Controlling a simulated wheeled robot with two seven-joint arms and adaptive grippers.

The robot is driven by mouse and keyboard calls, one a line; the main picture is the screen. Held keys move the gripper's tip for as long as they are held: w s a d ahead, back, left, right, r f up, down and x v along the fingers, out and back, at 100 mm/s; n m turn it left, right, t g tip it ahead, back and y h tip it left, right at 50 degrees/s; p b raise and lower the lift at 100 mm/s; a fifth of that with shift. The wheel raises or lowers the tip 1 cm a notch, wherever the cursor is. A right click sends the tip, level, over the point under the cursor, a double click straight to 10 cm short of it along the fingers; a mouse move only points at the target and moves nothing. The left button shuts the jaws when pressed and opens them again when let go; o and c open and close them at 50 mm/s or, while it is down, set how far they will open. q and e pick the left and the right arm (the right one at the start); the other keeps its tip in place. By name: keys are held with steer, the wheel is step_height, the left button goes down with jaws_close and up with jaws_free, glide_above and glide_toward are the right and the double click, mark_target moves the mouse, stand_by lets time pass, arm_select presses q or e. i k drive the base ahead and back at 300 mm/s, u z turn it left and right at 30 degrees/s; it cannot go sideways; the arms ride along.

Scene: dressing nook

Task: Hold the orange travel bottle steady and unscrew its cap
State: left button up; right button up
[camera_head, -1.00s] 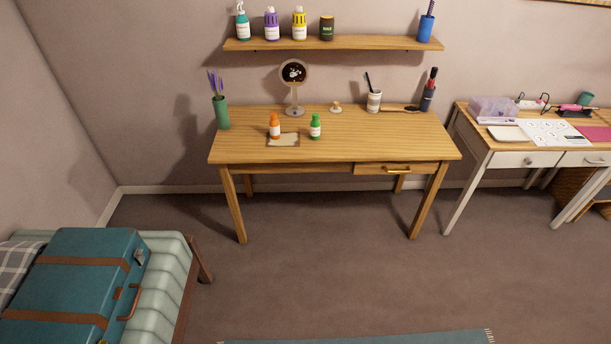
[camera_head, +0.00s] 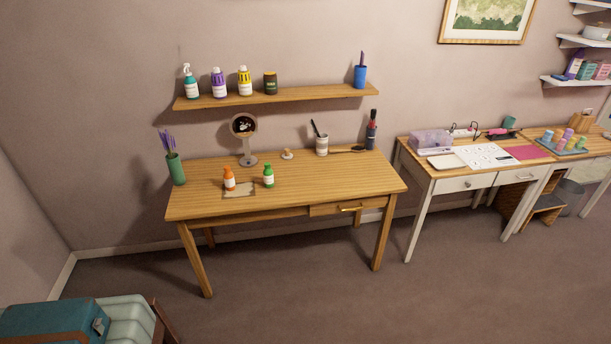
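The orange travel bottle (camera_head: 229,179) stands upright on a small pale mat (camera_head: 239,193) on the wooden dressing table (camera_head: 330,184). Its orange cap (camera_head: 228,171) sits on top, and a white label shows on its front. A similar green bottle (camera_head: 268,175) stands upright just to its right, near the mat's right edge. Neither of my grippers shows in the head view.
A vase (camera_head: 175,168), a round mirror (camera_head: 244,128) and a brush cup (camera_head: 322,144) stand on the table. A shelf (camera_head: 300,94) with bottles hangs above. A teal suitcase (camera_head: 50,326) lies lower left. Floor before the table is clear.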

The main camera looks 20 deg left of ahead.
mark_target(228, 177)
steer(key=z, duration=0.5)
steer(key=i, duration=2.3)
steer(key=u, duration=2)
